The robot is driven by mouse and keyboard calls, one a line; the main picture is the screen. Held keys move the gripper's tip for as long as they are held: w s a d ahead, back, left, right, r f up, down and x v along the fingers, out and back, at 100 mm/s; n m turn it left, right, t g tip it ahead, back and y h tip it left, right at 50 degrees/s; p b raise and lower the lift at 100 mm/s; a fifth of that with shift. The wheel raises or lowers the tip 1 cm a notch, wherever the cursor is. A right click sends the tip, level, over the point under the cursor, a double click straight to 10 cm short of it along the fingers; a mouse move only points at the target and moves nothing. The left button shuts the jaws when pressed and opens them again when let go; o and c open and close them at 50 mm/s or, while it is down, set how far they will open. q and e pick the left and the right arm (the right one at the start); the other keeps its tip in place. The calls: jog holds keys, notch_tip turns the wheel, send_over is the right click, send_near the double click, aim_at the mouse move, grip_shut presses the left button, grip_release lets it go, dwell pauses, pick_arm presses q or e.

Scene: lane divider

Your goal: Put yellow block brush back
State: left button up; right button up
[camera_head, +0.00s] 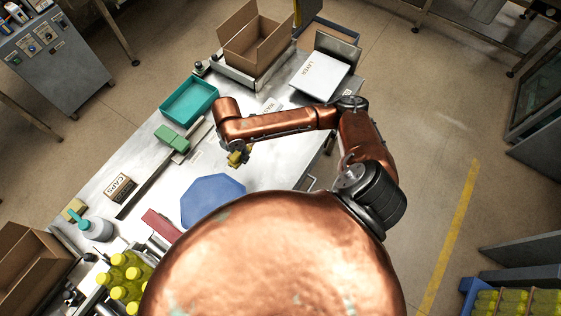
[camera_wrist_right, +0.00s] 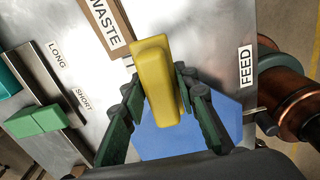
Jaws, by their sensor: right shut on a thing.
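The yellow block brush (camera_wrist_right: 160,85) is a plain, rounded yellow block in the right wrist view. My right gripper (camera_wrist_right: 160,98) is shut on it, with one dark green finger on each side. In the head view the yellow block (camera_head: 235,159) shows small at the end of my copper right arm, over the table (camera_head: 262,170). In the wrist view it appears above the blue mat (camera_wrist_right: 200,125); whether it touches anything below is unclear. My left gripper is not in view.
A blue octagonal mat (camera_head: 212,200), a green block (camera_head: 171,138) by the dark divider, and a teal tray (camera_head: 189,99) are on the table. A spray bottle (camera_head: 97,228) and a small yellowish block (camera_head: 74,209) are at the left. An open carton (camera_head: 254,47) stands at the back.

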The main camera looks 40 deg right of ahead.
jog(key=s+d+f+p, duration=0.2)
jog(key=s+d+f, duration=0.15)
jog(key=d, duration=0.55)
send_over(277, 162)
jog(key=a, duration=0.1)
jog(key=f, duration=0.5)
jog(key=shift+w+f, duration=0.1)
jog(key=shift+w, duration=0.25)
jog(key=shift+d+f, duration=0.15)
jog(key=shift+f, duration=0.05)
jog(key=f, duration=0.1)
jog(key=p, duration=0.1)
jog(key=f, duration=0.1)
jog(key=shift+s+d+f+p, duration=0.25)
jog(key=shift+d+f+p, duration=0.05)
jog(key=shift+f+p, duration=0.15)
jog(key=shift+p, duration=0.15)
jog(key=shift+f, duration=0.35)
jog(key=shift+f, duration=0.2)
